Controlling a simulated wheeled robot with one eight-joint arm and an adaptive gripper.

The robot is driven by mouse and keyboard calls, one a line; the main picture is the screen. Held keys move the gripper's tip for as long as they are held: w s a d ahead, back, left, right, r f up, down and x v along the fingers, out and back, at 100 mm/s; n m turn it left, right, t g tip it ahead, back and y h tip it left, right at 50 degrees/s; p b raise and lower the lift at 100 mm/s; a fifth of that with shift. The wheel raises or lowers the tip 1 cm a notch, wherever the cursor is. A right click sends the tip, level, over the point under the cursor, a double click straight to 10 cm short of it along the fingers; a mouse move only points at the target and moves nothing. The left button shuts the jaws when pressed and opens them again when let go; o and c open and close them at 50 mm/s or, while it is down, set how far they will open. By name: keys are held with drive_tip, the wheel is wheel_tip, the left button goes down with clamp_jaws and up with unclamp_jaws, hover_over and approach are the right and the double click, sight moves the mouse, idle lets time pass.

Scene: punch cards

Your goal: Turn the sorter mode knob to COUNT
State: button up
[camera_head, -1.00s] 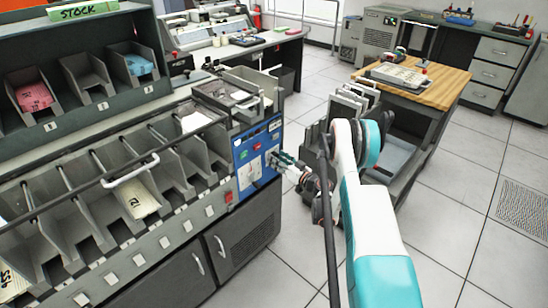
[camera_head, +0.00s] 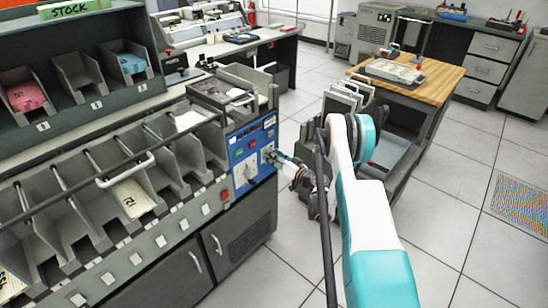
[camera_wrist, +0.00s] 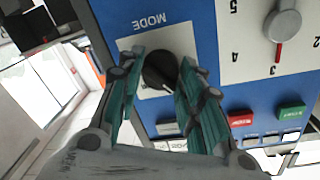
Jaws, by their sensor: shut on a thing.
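In the head view my gripper (camera_head: 272,155) reaches the blue panel (camera_head: 238,150) on the right end of the sorter, and the knob is hidden there.
Beside the mode plate is a grey dial (camera_wrist: 283,25) with a red pointer near 3. A red button (camera_wrist: 240,119) and a green button (camera_wrist: 291,113) lie close to my right finger. Sorter pockets (camera_head: 130,190) stretch left; open floor (camera_head: 470,200) lies right.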

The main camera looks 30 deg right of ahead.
drive_tip(key=shift+d+m+g+y, duration=0.1)
drive_tip(key=shift+m+g+y, duration=0.2)
drive_tip(key=shift+m, duration=3.4)
drive_tip(key=shift+d+m+g+y, duration=0.1)
drive_tip(key=shift+m+g+y, duration=0.2)
drive_tip(key=shift+m, duration=3.4)
drive_tip(key=o, duration=1.1)
drive_tip(key=shift+c, duration=0.2)
drive_tip(key=shift+a, duration=0.1)
